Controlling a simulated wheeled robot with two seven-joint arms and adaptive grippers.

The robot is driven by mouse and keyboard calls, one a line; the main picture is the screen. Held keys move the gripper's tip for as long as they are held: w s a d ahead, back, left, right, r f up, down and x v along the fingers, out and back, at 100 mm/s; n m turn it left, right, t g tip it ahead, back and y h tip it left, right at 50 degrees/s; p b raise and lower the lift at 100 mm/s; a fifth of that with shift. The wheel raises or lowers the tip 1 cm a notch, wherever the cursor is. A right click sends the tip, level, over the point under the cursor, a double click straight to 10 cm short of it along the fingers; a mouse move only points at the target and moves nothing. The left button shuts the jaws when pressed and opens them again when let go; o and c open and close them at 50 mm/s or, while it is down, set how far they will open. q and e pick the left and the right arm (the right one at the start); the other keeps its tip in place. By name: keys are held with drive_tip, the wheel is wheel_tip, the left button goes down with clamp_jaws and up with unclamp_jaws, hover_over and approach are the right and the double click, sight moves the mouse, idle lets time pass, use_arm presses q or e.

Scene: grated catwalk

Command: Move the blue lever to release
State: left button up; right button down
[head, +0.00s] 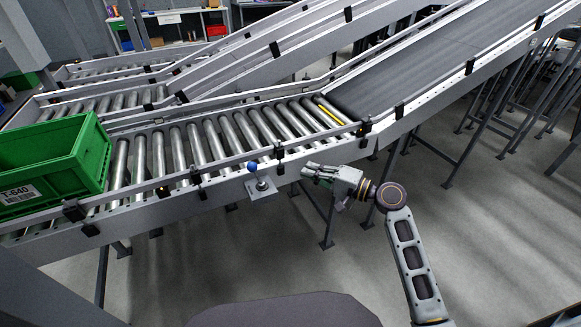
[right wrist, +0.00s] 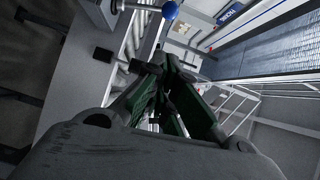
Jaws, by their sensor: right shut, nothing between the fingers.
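The blue lever is a blue ball knob (head: 252,166) on a short metal stem, set on a small light plate (head: 262,187) at the conveyor's near side rail. In the right wrist view the blue knob (right wrist: 170,10) shows at the top, past the fingers. My right gripper (head: 306,170) is to the right of the lever, apart from it, with its fingers pointing left toward it. The fingers (right wrist: 158,85) are shut and hold nothing. My left gripper is not in the head view.
A green crate (head: 50,160) with a label stands on the roller conveyor (head: 190,145) at the left. The conveyor's side rail (head: 340,150) runs close to my right gripper. A grey belt (head: 420,70) slopes up to the right. Grey floor (head: 490,220) at the right is clear.

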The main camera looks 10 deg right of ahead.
sight(256, 174)
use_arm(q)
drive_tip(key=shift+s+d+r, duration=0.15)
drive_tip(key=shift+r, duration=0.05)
use_arm(e)
drive_tip(key=shift+s+a+x, duration=0.3)
drive_tip(key=shift+s+x, duration=0.05)
drive_tip(key=shift+x, duration=1.75)
drive_tip(key=shift+s+a+x, duration=0.3)
drive_tip(key=shift+s+x, duration=0.1)
drive_tip(key=shift+x, duration=1.7)
drive_tip(key=shift+s+a+x, duration=0.25)
drive_tip(key=shift+s+x, duration=0.1)
drive_tip(key=shift+x, duration=1.7)
drive_tip(key=shift+f, duration=0.1)
